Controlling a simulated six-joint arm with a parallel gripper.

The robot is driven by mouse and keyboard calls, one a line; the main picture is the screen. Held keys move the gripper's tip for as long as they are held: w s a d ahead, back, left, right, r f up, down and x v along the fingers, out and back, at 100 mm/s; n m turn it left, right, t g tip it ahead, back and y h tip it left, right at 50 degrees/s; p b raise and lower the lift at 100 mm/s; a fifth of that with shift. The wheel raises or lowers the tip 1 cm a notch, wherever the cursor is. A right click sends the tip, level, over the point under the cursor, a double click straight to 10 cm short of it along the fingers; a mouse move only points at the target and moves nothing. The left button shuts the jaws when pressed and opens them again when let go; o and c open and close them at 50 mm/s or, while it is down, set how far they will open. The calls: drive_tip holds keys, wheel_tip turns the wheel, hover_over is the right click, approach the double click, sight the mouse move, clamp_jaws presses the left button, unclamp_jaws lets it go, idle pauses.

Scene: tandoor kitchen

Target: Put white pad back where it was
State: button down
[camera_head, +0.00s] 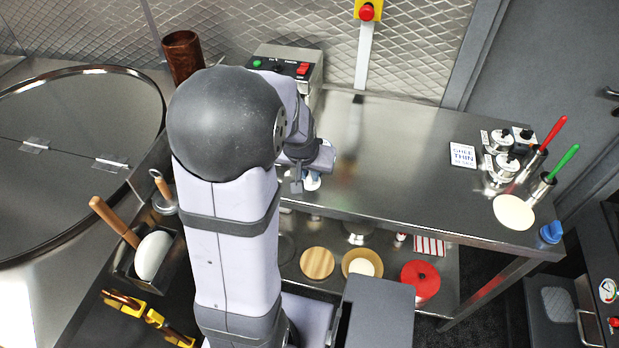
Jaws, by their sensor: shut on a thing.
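My gripper (308,173) is over the left part of the steel counter, partly hidden by my own arm. It is shut on a small white and blue thing (312,183), of which only a little shows below the jaws. I cannot tell whether this is the white pad. A white oval, pad-like thing (153,255) rests in a dark open box at the lower left, apart from my gripper. A flat cream round (514,212) lies at the counter's right end.
The steel counter (400,165) is mostly clear in the middle. A control box (285,66) stands behind my gripper. Canisters (502,142), a printed card (463,155) and red- and green-handled tools stand right. A lower shelf holds round boards (317,263) and a red disc (420,279).

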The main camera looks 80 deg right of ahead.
sight(309, 178)
drive_tip(key=shift+f, duration=1.3)
drive_tip(key=shift+f, duration=0.1)
drive_tip(key=shift+f, duration=0.1)
drive_tip(key=c, duration=1.7)
unclamp_jaws()
drive_tip(key=shift+c, duration=0.2)
drive_tip(key=shift+a+r, duration=0.1)
drive_tip(key=shift+r, duration=0.65)
drive_tip(key=v, duration=1.1)
drive_tip(key=shift+b, duration=0.4)
